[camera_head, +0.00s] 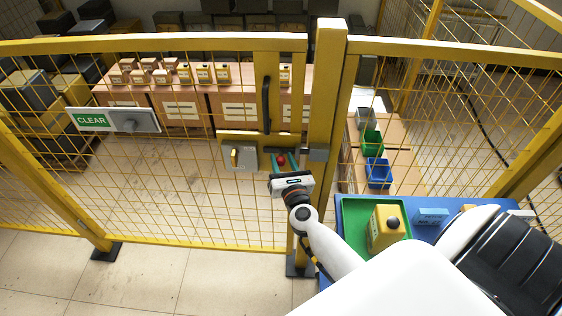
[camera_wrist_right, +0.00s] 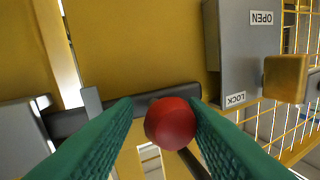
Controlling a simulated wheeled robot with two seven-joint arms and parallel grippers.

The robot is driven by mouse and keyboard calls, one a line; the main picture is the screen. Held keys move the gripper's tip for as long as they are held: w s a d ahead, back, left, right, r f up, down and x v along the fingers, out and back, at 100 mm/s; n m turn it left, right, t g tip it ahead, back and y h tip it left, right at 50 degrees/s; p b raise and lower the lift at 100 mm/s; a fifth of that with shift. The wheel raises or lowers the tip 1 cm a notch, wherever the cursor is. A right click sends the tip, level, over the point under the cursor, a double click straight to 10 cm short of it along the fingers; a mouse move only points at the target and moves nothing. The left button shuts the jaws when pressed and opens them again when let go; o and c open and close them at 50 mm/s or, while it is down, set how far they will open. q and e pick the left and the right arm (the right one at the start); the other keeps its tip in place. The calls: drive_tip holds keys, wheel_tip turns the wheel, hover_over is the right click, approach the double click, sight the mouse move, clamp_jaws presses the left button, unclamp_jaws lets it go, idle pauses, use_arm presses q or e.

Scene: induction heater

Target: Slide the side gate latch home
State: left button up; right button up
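The side gate latch is a dark bar (camera_wrist_right: 150,98) with a round red knob (camera_wrist_right: 170,124). In the head view the red knob (camera_head: 281,160) shows low on the gate beside the yellow post. My right gripper (camera_head: 283,163) is at the latch. In the wrist view its two green fingers (camera_wrist_right: 160,108) stand apart, one on each side of the knob. The knob is close to the right finger, with a small gap at the left one. The bar reaches across to a grey block (camera_wrist_right: 18,140); I cannot tell whether its end is inside. My left gripper is out of view.
A grey lock box (camera_head: 240,156) with a yellow knob and OPEN and LOCK labels sits beside the latch. A black handle (camera_head: 266,104) is above. A blue table (camera_head: 470,207) with a green tray (camera_head: 352,216) stands right of the post (camera_head: 325,90). A CLEAR sign (camera_head: 92,120) hangs left.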

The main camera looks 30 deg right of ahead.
idle(0.4)
drive_tip(key=shift+s+a+f, duration=0.15)
drive_tip(key=shift+s+a, duration=0.05)
drive_tip(key=shift+s, duration=0.2)
drive_tip(key=b+v, duration=0.3)
drive_tip(key=v, duration=0.8)
drive_tip(key=shift+b, duration=0.3)
